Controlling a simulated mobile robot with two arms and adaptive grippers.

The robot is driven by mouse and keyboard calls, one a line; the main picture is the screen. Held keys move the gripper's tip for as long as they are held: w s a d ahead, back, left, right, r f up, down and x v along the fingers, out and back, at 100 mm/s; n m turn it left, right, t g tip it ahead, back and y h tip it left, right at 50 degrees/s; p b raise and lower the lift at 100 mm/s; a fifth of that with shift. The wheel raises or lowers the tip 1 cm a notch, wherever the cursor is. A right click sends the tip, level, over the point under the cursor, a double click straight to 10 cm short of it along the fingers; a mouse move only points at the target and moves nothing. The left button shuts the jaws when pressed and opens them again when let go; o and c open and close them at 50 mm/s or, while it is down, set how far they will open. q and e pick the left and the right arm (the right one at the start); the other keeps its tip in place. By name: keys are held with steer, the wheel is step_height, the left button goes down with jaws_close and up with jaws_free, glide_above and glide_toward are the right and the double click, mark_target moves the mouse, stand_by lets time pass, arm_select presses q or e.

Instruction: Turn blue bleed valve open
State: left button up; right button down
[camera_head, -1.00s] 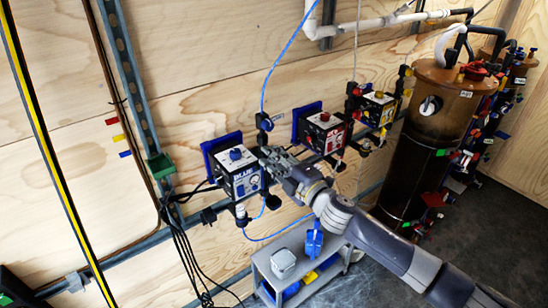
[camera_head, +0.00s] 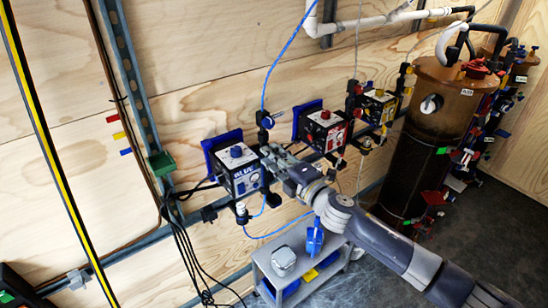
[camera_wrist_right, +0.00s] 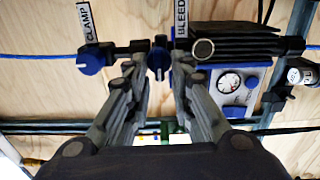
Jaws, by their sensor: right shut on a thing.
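The blue bleed valve (camera_wrist_right: 158,58) is a small dark-blue knob under the BLEED label (camera_wrist_right: 181,18) in the right wrist view. My right gripper (camera_wrist_right: 158,68) has its two fingers on either side of this knob and is shut on it. In the head view my right gripper (camera_head: 272,156) reaches in from the lower right, just right of the blue-marked box (camera_head: 240,172), and hides the bleed valve. My left gripper is not in view.
The box's gauge (camera_wrist_right: 229,84) is to the right. A red-marked box (camera_head: 325,130) stands right of my gripper. A grey cart (camera_head: 258,262) stands below.

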steer(key=c, duration=1.5)
jaws_free()
steer(key=shift+c, duration=0.2)
steer(key=shift+s+d, duration=0.1)
steer(key=v, duration=1.1)
steer(key=shift+s+d, duration=0.15)
steer(key=shift+s, duration=0.15)
steer(key=shift+f, duration=0.1)
